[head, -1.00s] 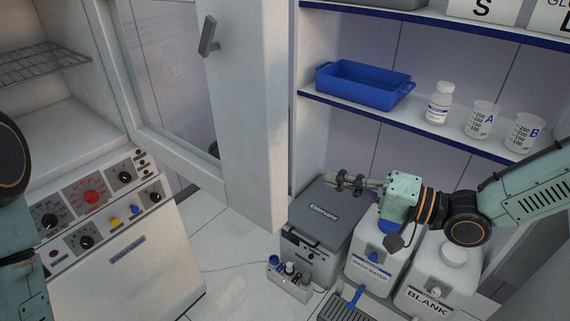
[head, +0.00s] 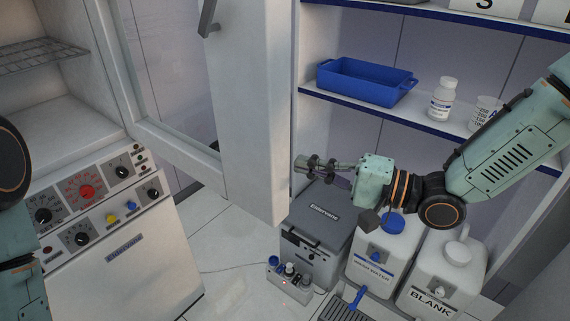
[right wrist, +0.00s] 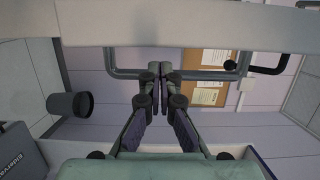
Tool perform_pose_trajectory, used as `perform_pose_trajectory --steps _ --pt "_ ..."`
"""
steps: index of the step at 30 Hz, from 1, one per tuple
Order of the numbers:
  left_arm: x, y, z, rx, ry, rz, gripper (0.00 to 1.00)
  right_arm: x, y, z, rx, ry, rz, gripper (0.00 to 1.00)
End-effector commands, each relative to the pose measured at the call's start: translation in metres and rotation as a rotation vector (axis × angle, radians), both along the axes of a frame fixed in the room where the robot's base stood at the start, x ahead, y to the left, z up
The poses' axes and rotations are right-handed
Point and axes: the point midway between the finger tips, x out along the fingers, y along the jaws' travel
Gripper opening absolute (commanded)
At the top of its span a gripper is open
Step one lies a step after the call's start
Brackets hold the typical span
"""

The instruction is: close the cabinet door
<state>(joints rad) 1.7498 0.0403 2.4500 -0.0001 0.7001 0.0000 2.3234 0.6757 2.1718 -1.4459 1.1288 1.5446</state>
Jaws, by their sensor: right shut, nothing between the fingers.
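The cabinet door (head: 245,130) is a pale door with a glass pane, and it stands open beside the cabinet (head: 70,110) at the left. Its grey handle (head: 208,18) is near the top edge of the head view. My right gripper (head: 300,164) is shut and empty. In the head view its tips lie just right of the door's free edge, above the grey box; I cannot tell whether they touch the door. In the right wrist view the shut fingertips (right wrist: 160,76) show below a pale band across the top. My left gripper is out of view.
A grey box (head: 318,232) stands below the right gripper, with white canisters (head: 441,275) to its right. Shelves behind hold a blue tray (head: 365,82) and a white bottle (head: 442,100). A control panel (head: 95,205) is under the cabinet. Open floor (head: 225,245) shows below the door.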

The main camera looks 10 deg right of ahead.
Motion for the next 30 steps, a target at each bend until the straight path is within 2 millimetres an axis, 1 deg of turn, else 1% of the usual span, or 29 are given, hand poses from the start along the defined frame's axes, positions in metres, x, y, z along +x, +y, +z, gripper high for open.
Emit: perform_pose_trajectory --steps 9,15,21,30 --pt "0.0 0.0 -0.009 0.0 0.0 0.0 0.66 0.016 0.023 -0.002 -0.004 0.001 0.004 0.0" --pt "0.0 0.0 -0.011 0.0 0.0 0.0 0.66 0.025 0.034 -0.001 -0.003 0.0 0.002 0.0" --pt "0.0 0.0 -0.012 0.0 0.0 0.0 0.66 0.029 0.039 0.0 0.0 0.0 0.001 0.0" --pt "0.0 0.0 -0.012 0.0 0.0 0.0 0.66 0.03 0.039 0.0 0.001 -0.001 0.0 0.0"
